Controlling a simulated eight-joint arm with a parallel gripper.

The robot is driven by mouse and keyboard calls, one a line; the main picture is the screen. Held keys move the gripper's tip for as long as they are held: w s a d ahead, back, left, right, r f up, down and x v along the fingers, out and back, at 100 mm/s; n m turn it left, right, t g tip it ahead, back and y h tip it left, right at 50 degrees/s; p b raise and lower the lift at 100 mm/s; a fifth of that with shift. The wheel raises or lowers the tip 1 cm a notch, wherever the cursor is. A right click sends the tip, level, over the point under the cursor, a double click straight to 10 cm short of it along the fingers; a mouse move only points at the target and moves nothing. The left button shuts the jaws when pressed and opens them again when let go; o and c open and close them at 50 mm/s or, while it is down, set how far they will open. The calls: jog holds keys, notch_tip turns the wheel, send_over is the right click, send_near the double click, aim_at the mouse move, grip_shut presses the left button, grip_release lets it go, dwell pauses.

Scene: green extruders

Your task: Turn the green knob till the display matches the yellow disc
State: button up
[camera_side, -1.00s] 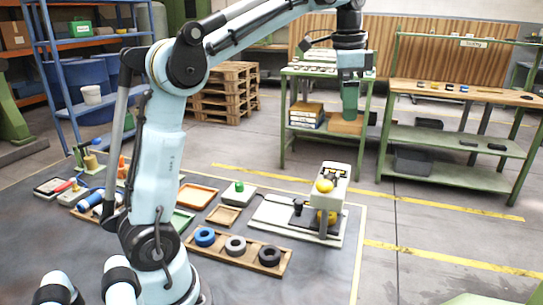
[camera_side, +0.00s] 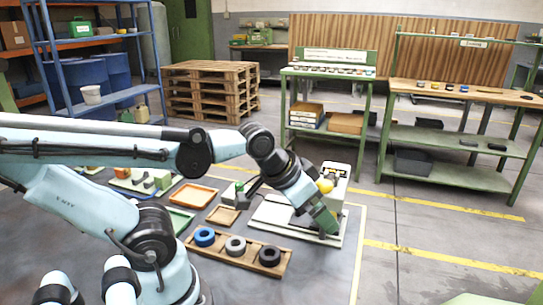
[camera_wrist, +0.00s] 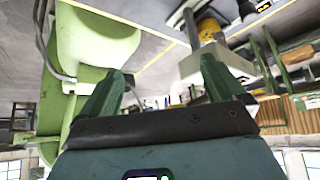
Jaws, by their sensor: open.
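The green knob (camera_side: 239,186) stands on a small grey box at the middle of the bench, partly behind my arm in the side view. The white machine (camera_side: 340,172) bears a yellow round part (camera_side: 325,185), perhaps the yellow disc. A yellow part of it also shows in the wrist view (camera_wrist: 208,30). My gripper (camera_side: 328,228) points down and right, low in front of the white machine and well right of the knob. In the wrist view its two green fingers (camera_wrist: 165,65) are apart with nothing between them. I cannot read any display clearly.
A wooden tray (camera_side: 238,255) with blue, grey and black rings lies front left of the machine. An orange tray (camera_side: 194,195) and a small wooden tray (camera_side: 222,215) lie near the knob. A large pale green body (camera_wrist: 100,40) is close in the wrist view.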

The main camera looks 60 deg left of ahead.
jog(key=shift+s, duration=0.15)
jog(key=shift+c, duration=1.1)
notch_tip(320, 180, up, 13)
jog(key=shift+a+f, duration=0.15)
jog(key=shift+f, duration=0.05)
jog(key=c, duration=0.4)
jog(key=n+g, duration=0.7)
send_over(239, 184)
jog(key=shift+c, duration=0.2)
notch_tip(239, 184, down, 24)
jog(key=shift+r, duration=0.2)
grip_shut()
